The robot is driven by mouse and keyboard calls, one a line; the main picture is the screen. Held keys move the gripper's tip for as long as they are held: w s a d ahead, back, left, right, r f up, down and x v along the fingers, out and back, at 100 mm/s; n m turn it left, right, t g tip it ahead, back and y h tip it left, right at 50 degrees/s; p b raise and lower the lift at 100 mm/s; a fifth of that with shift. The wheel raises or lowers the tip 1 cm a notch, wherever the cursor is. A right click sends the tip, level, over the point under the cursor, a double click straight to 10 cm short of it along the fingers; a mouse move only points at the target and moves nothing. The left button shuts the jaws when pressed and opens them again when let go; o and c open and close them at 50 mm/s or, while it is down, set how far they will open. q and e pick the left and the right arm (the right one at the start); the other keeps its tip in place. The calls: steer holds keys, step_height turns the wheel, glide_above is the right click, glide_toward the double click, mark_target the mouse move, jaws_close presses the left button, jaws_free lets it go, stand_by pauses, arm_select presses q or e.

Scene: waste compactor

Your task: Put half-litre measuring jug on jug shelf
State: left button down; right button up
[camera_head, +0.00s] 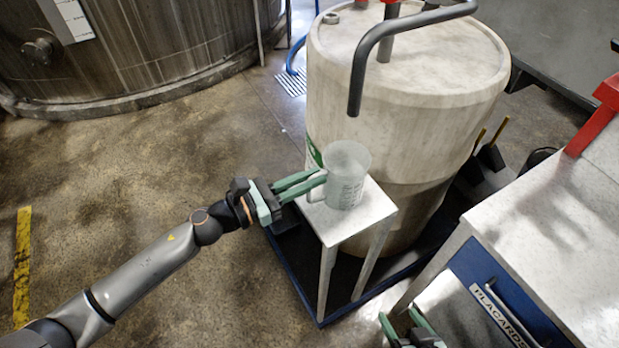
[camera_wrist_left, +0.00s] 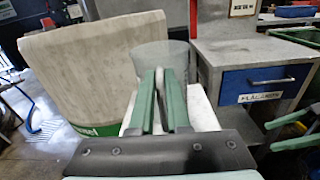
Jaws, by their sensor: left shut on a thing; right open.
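The half-litre measuring jug (camera_head: 346,176) is a clear, greyish jug with printed markings, upright at the small white jug shelf (camera_head: 376,213) in front of the tank. Whether its base touches the shelf top cannot be told. My left gripper (camera_head: 322,180) is shut on the jug's handle, at the jug's left side. In the left wrist view the jug (camera_wrist_left: 150,58) shows beyond the green fingers (camera_wrist_left: 160,80), and part of the shelf (camera_wrist_left: 203,108) shows behind. My right gripper (camera_head: 404,326) is open and empty at the bottom edge, low beside the workbench.
A large pale tank (camera_head: 405,110) with a bent dark pipe (camera_head: 362,60) stands right behind the shelf. A workbench (camera_head: 560,225) with a blue drawer labelled placards (camera_head: 500,305) is on the right. The floor at left is clear.

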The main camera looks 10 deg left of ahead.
arm_select(q)
steer(key=shift+f, duration=0.15)
steer(key=c, duration=0.9)
jaws_free()
